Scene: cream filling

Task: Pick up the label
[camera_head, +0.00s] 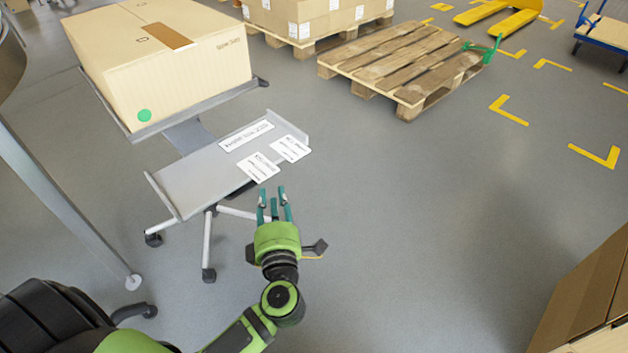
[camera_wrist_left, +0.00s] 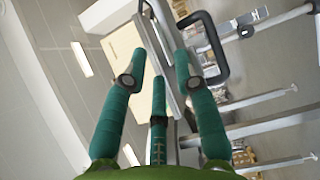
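Two white labels with dark print lie at the right end of a grey tray (camera_head: 190,182). The nearer label (camera_head: 259,168) hangs slightly toward the tray's front edge; the other label (camera_head: 290,148) lies behind it to the right. My left gripper (camera_head: 273,194) is just in front of the nearer label, fingers pointing toward the tray. Its three green fingers are spread and empty, as the left wrist view (camera_wrist_left: 158,85) also shows. In that view I cannot make out the labels. My right gripper is not in view.
A large cardboard box (camera_head: 165,75) with a green dot stands on the stand behind the tray. A printed strip (camera_head: 246,136) lies at the tray's back. A wooden pallet (camera_head: 405,70) is at the back, and cardboard (camera_head: 590,300) is at the lower right. The middle floor is clear.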

